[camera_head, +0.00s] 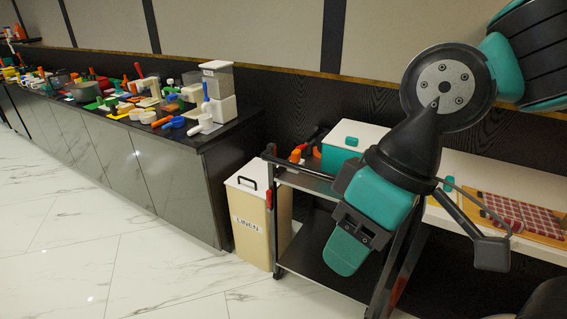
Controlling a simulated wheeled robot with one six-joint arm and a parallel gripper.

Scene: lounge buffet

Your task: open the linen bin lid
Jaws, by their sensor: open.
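The linen bin (253,228) is a tall cream box labelled LINEN. It stands on the floor between the buffet counter and a dark trolley. Its white lid (241,188) lies flat on top, shut, with a black bar handle (247,184). My gripper (482,243) is in the right half, well to the right of the bin and apart from it. It is open, and I see nothing held. One dark finger shows at its right side; my teal wrist hides much of the rest.
A dark trolley (310,186) stands beside the bin, carrying a teal box with a white lid (362,136). The counter (165,175) at left holds many utensils and containers. At right is a red checked item on a board (510,215). The marble floor (150,265) before the bin is clear.

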